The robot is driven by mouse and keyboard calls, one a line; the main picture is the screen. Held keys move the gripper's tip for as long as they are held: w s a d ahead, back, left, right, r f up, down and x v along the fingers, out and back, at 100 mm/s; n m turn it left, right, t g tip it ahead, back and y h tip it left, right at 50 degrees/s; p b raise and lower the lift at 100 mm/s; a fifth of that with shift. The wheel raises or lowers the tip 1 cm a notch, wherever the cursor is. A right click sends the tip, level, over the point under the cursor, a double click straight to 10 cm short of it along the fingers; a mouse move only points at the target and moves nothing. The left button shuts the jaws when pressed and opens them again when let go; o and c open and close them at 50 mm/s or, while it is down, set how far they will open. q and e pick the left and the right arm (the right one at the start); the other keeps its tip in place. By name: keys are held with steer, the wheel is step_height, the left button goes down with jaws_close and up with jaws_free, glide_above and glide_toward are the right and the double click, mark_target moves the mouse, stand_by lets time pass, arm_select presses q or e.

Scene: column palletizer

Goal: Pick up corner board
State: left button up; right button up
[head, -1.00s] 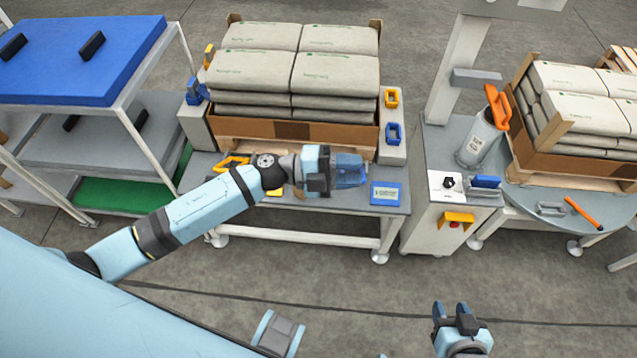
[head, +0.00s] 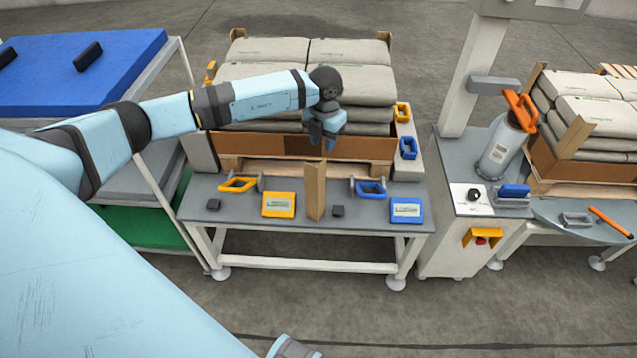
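A brown cardboard corner board (head: 315,192) stands upright at the middle of the grey table, near its front edge. My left gripper (head: 323,142) points down just above and behind the top of the board in the picture. Its fingers are small and partly hidden by its own body, so I cannot tell how far apart they are. I see no board held in it. My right gripper is not in view.
Behind the board is a carton of stacked grey bags (head: 280,148) on a pallet. A yellow box (head: 279,205), a blue box (head: 406,210), and yellow (head: 238,185) and blue (head: 370,188) handled tools flank the board. A blue-topped rack (head: 120,60) stands left.

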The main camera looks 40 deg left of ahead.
arm_select(q)
glide_above(315, 190)
steer(key=w, duration=0.3)
step_height(315, 190, down, 10)
steer(key=shift+d+b, duration=0.25)
steer(key=shift+b, duration=0.15)
steer(key=shift+w+r, duration=0.1)
jaws_close()
